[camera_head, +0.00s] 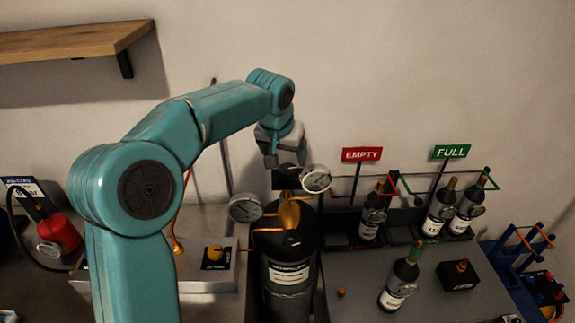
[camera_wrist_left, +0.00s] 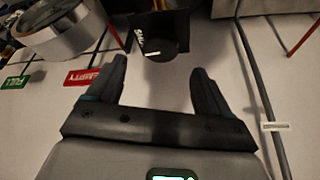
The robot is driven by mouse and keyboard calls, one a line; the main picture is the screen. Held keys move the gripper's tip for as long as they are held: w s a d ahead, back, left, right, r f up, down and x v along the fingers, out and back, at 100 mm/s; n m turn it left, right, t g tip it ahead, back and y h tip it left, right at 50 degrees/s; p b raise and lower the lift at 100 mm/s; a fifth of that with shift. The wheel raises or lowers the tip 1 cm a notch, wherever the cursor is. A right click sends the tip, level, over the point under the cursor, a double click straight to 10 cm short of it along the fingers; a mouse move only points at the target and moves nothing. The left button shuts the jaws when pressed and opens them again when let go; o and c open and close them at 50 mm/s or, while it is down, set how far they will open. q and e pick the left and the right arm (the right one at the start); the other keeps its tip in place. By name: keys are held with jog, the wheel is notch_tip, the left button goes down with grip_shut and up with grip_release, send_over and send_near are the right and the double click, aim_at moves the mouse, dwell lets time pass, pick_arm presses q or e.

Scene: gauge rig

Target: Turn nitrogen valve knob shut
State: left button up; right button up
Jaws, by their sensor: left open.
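A round black knob (camera_wrist_left: 160,50) with a white pointer line shows in the left wrist view, on a dark block with partly readable white lettering. My left gripper (camera_wrist_left: 158,66) is open, with one finger on each side of the view. The knob lies between and just beyond the fingertips, and no contact shows. In the head view my left gripper (camera_head: 282,158) hangs from above over the regulator, and its fingers are mostly hidden. The dark cylinder (camera_head: 290,272) with a white label stands below, with a yellow brass fitting (camera_head: 289,213) on top. My right gripper is not in view.
Two round gauges (camera_head: 245,208) and (camera_head: 316,179) flank the fitting. A red EMPTY sign (camera_head: 361,154) and a green FULL sign (camera_head: 451,152) stand over racks with bottles. A loose bottle (camera_head: 398,282) stands in front. A red canister (camera_head: 59,234) is at left.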

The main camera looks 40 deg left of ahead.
aim_at(288, 169)
pick_arm(q)
jog(key=p+x, duration=0.1)
jog(key=x, duration=0.5)
jog(key=shift+w+f, duration=0.1)
jog(key=shift+f, duration=0.05)
